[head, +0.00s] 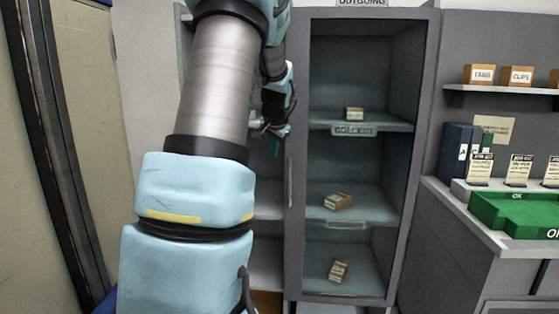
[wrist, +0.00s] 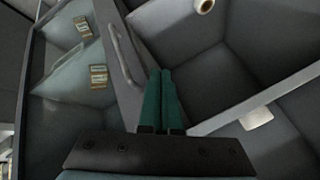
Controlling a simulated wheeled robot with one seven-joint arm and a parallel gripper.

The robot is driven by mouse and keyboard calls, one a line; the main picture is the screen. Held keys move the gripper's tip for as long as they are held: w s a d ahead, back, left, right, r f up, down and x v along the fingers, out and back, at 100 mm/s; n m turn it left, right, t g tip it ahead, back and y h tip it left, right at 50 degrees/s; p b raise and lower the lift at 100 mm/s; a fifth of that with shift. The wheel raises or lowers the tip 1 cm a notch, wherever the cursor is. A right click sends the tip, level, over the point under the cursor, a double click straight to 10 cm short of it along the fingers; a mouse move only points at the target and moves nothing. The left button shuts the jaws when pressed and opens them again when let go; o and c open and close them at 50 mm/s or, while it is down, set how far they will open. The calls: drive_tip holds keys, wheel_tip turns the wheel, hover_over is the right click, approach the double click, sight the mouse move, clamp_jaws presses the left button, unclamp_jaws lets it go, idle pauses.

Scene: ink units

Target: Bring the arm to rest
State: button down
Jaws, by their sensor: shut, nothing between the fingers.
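My arm rises through the left of the head view and hides part of the cabinet behind it. My gripper (wrist: 163,98) shows in the wrist view with its two green fingers together and nothing between them. In the head view my gripper (head: 274,138) is small and partly hidden beside the arm, in front of the cabinet's left section. In the wrist view it points toward the cabinet, close to the door handle (wrist: 124,50). I cannot tell whether it touches anything.
The grey cabinet (head: 434,100), marked OUTGOING, has small boxes on its shelves: an upper (head: 353,114), a middle (head: 338,201) and a lower one (head: 338,271). A green tray (head: 515,210) stands on the counter at the right. A tall dark-edged panel (head: 80,120) is at the left.

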wheel_tip(320, 180, up, 4)
drive_tip(key=s+a+b, duration=0.1)
drive_tip(key=s+a, duration=0.1)
drive_tip(key=s+d+f+n+g, duration=0.1)
drive_tip(key=s+f+n+g, duration=0.1)
drive_tip(key=s+f, duration=0.4)
drive_tip(key=s+d+f+n+g+h, duration=0.1)
drive_tip(key=s+f, duration=0.5)
drive_tip(key=s, duration=0.8)
drive_tip(key=s+d+f+n+g, duration=0.1)
drive_tip(key=s+f+n+g, duration=0.1)
drive_tip(key=s+f, duration=0.4)
drive_tip(key=s+n, duration=0.1)
drive_tip(key=s, duration=0.3)
drive_tip(key=shift+g, duration=0.3)
